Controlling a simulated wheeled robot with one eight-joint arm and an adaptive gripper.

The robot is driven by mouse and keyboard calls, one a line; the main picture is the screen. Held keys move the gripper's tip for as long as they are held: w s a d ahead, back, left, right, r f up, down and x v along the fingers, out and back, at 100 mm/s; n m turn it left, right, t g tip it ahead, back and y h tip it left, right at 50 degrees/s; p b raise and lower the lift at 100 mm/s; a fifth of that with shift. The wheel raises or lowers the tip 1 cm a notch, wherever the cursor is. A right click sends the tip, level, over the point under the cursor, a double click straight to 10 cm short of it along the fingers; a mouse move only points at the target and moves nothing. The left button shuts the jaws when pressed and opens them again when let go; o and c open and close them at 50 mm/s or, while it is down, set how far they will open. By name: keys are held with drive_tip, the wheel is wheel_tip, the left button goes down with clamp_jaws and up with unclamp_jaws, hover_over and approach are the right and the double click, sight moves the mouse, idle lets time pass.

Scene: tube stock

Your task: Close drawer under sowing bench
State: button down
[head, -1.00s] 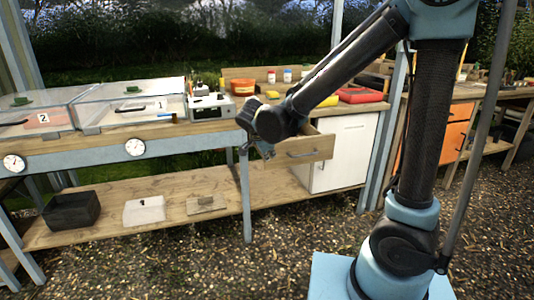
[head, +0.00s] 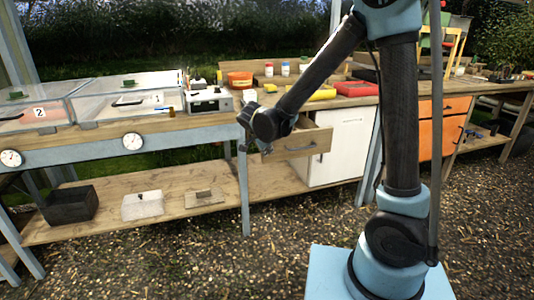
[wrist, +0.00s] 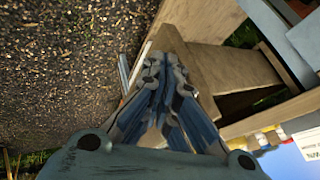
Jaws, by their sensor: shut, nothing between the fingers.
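The wooden drawer (head: 318,142) under the sowing bench stands pulled out, left of the white cupboard door. Its front carries a grey bar handle (head: 300,149). My gripper (head: 252,149) is shut and empty, just left of the drawer front in the head view. In the wrist view my gripper (wrist: 165,62) has its fingertips together close to the drawer's pale wood (wrist: 178,58). I cannot tell whether they touch it. My wrist and forearm hide part of the drawer's left side in the head view.
The bench top holds a orange pot (head: 240,80), a red case (head: 357,89) and a yellow item (head: 309,93). A white cupboard (head: 342,150) stands right of the drawer. A blue-grey bench leg (head: 243,195) stands below my gripper. The gravel in front is clear.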

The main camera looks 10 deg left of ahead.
drive_tip(key=w+a, duration=0.6)
drive_tip(key=w, duration=0.4)
drive_tip(key=w+a, duration=0.6)
drive_tip(key=w, duration=0.5)
drive_tip(key=shift+a, duration=0.4)
